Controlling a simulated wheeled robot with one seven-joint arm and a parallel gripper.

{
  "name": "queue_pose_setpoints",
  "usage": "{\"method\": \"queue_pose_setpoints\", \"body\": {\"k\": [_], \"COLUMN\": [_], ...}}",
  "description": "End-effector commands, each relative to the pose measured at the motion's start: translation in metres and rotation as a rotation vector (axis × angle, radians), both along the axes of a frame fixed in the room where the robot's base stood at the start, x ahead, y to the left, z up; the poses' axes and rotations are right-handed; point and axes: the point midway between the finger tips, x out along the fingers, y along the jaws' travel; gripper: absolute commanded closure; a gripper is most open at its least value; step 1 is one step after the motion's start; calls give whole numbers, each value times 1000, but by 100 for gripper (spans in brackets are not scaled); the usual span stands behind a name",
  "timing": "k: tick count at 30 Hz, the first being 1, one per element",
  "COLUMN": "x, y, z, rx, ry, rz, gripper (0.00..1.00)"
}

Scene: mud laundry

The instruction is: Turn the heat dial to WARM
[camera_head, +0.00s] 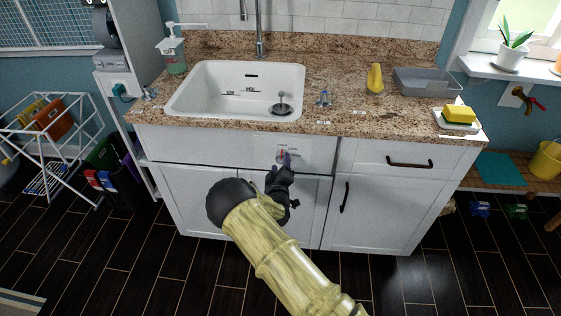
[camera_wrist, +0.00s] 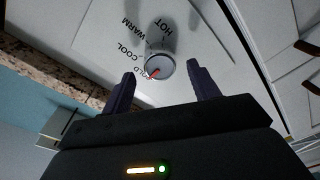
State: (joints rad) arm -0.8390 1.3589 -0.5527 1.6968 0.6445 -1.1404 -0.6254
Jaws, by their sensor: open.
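The heat dial (camera_wrist: 160,67) is a round grey knob on a white panel, below the counter front in the head view. In the wrist view COLD, COOL, WARM and HOT are printed around it. Its red pointer lies by the word COLD, whose first letter is partly hidden. My gripper (camera_wrist: 158,84) is open, with one dark finger on each side of the dial's lower part. I cannot tell whether the fingers touch it. In the head view my gripper (camera_head: 283,165) is in front of the panel and covers much of the dial.
The granite counter (camera_head: 330,115) overhangs just above the panel. A white sink (camera_head: 240,75) is set into it. Cabinet doors with black handles (camera_head: 410,163) flank the panel below and to the right. The dark floor (camera_head: 390,285) in front is clear.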

Motion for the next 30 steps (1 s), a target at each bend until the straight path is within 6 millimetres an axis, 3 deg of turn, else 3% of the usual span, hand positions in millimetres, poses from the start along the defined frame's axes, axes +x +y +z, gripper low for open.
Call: {"method": "queue_pose_setpoints", "body": {"k": [6,15,22,30], "x": [20,22,22,22], "y": [0,1,1,1], "z": [0,0,0,-1], "rx": [-1,-1,-1,11], "ry": [1,1,1,1], "rz": [1,1,1,1], "gripper": [40,40,83,84]}}
